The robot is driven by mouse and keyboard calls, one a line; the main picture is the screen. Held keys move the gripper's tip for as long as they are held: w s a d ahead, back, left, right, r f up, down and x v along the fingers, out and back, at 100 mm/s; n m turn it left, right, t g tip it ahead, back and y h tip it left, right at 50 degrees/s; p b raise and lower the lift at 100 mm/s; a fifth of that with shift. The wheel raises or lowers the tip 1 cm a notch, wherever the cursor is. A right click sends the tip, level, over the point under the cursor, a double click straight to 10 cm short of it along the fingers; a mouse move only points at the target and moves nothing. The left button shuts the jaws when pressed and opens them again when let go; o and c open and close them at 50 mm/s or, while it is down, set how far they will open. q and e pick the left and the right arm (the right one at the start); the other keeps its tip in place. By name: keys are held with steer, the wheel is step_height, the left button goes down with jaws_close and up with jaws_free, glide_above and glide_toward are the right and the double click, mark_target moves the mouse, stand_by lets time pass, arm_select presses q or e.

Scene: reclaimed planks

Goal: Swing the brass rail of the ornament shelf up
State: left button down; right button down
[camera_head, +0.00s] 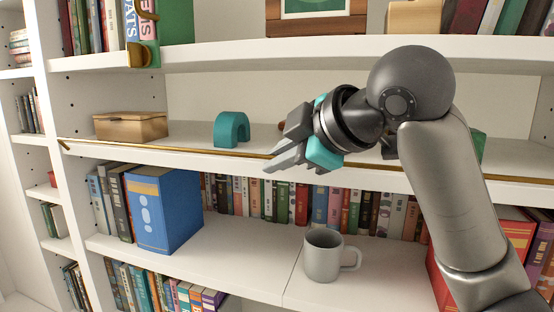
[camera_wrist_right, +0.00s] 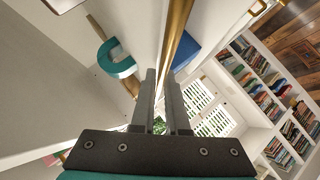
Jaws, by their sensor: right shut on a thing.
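The brass rail (camera_head: 185,149) is a thin gold bar. It runs along the front edge of the white ornament shelf (camera_head: 190,161), close to the shelf board. My right gripper (camera_head: 279,163) comes in from the right and is shut on the rail near the middle of the shelf. In the right wrist view the rail (camera_wrist_right: 178,35) runs down to my fingertips (camera_wrist_right: 162,78). The fingers hide the gripped part. A teal arch ornament (camera_head: 231,129) and a wooden box (camera_head: 131,126) stand on the shelf behind the rail. My left gripper is not in view.
A grey mug (camera_head: 323,256) and a blue box-like book (camera_head: 163,210) stand on the shelf below, with a row of books behind. The shelf above (camera_head: 330,50) overhangs the ornaments. My right arm hides part of the ornament shelf's right side.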

steer(key=shift+r, duration=0.1)
stand_by(0.3)
steer(key=c, duration=0.9)
jaws_free()
steer(key=b+v, duration=0.2)
steer(key=v, duration=1.3)
steer(key=shift+b, duration=0.4)
